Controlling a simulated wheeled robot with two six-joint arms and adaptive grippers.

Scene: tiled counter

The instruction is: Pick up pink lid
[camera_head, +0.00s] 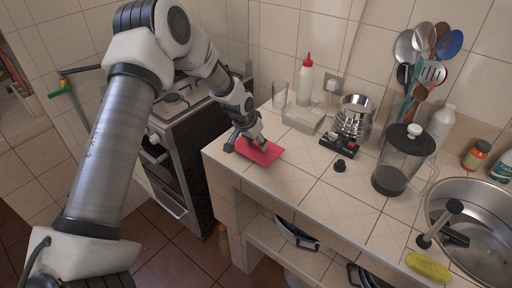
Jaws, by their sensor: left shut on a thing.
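The pink lid (263,154) is a flat, reddish-pink rectangular piece at the left end of the tiled counter. My left gripper (256,143) reaches down from above and is shut on the pink lid, covering part of its upper edge. The lid looks to be at or just above the counter surface; I cannot tell if it is lifted. My right gripper does not show.
A clear container (303,117), a white bottle with red cap (305,84), a metal pot (354,117) and a blender jug (403,160) stand on the counter. The sink (480,262) is at the right, the stove (190,130) at the left. The counter's front middle is clear.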

